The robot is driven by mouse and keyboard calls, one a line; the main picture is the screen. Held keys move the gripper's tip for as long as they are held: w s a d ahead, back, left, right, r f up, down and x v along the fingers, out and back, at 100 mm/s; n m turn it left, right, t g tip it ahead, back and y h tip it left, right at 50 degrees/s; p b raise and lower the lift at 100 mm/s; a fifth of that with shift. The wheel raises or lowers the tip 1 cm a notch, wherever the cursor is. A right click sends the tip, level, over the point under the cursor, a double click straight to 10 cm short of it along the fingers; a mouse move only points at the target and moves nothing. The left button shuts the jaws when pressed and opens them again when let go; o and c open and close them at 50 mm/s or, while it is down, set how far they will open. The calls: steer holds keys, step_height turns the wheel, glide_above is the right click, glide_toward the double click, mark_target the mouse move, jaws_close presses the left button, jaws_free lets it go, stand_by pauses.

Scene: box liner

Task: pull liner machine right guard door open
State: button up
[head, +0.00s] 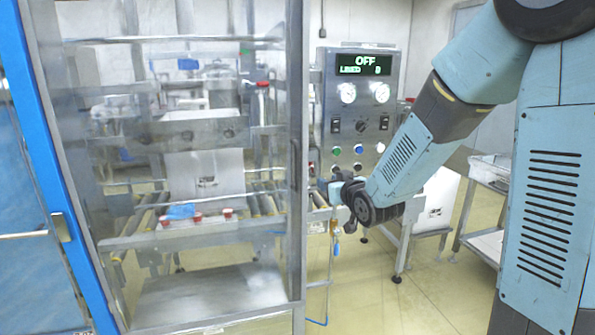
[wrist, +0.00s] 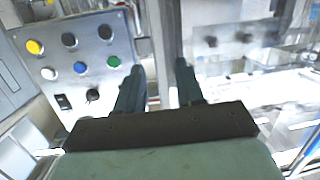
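The liner machine's right guard door (head: 222,190) is a clear panel in a grey metal frame, and it stands in front of the rollers in the head view. It looks shut. A slim upright handle (head: 294,166) runs along its right frame post. My gripper (head: 337,192) is just right of that post, below the control panel; its fingers are hard to make out there. In the wrist view my gripper (wrist: 160,78) has its two dark fingers apart with a gap between them. A grey upright post (wrist: 168,40) shows beyond the gap. I see nothing held.
The control panel (head: 356,120) reads OFF and stands close above my gripper; its buttons fill the left of the wrist view (wrist: 85,55). A blue-framed door (head: 45,140) is at the far left. A side table (head: 487,175) stands at the right.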

mark_target(298, 170)
steer(key=w+a, duration=0.3)
steer(key=w, duration=0.1)
steer(key=w+a+f+y, duration=0.1)
steer(key=w+a, duration=0.2)
steer(key=w, duration=0.2)
steer(key=w+a+t+y, duration=0.1)
steer(key=w+a, duration=0.2)
steer(key=w, duration=0.1)
steer(key=shift+w+a+f, duration=0.15)
steer(key=shift+w, duration=0.1)
steer(key=shift+c, duration=0.2)
jaws_close()
steer(key=shift+d, duration=0.2)
stand_by(0.3)
